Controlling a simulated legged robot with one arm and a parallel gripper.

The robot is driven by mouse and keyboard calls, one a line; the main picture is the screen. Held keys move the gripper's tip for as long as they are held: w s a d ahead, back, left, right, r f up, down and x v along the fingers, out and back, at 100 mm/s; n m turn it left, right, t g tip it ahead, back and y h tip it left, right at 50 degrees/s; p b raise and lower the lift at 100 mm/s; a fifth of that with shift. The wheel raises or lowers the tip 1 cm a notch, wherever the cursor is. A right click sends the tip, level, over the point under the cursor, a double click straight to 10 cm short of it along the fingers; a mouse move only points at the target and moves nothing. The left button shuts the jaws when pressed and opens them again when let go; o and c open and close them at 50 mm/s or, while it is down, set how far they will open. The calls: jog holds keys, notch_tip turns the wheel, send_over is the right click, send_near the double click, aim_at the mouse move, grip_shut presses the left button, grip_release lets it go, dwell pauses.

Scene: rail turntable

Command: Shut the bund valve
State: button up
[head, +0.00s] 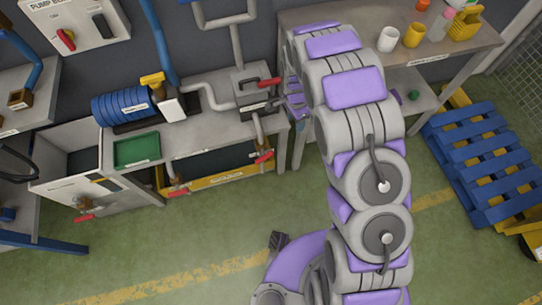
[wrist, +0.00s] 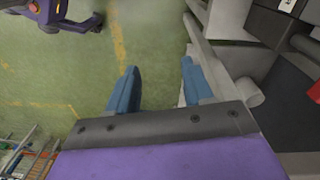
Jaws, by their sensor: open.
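A yellow bund tray (head: 228,178) with a label sits low under the workbench. One red-handled valve (head: 178,191) is at its front left corner. Another red-handled valve (head: 263,156) hangs at its right end, below a pipe from the bench. I cannot tell which is the bund valve, and the labels are too small to read. My gripper (head: 293,98) is at the bench's right end, partly hidden by my arm, near a red lever (head: 270,82) on a grey box. In the wrist view my gripper (wrist: 160,88) is open, with green floor between its blue fingers and nothing held.
The bench (head: 205,130) carries a blue coiled hose (head: 122,106), a green tray (head: 137,150) and grey piping. A shelf unit (head: 440,55) with cups stands at right, and a blue pallet (head: 480,160) beside it. The floor in front is clear.

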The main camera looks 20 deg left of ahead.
jog(key=a+f+m, duration=0.1)
jog(key=a+f, duration=0.7)
jog(key=f, duration=0.2)
jog(key=m, duration=0.1)
send_near(270, 153)
notch_tip(270, 153, down, 3)
jog(key=shift+s+a+r+y+b, duration=0.1)
jog(key=shift+s+a+y+b, duration=0.15)
jog(key=shift+b, duration=0.5)
jog(key=f, duration=0.3)
jog(key=f+b, duration=0.1)
jog(key=f, duration=0.2)
jog(key=d+f+b, duration=0.1)
jog(key=f, duration=0.2)
jog(key=shift+w+f, duration=0.1)
jog(key=shift+f, duration=0.2)
jog(key=shift+a+f+b, duration=0.3)
jog(key=shift+f+b, duration=0.05)
jog(key=shift+f, duration=0.2)
jog(key=shift+d, duration=0.15)
jog(key=shift+d, duration=0.15)
grip_shut()
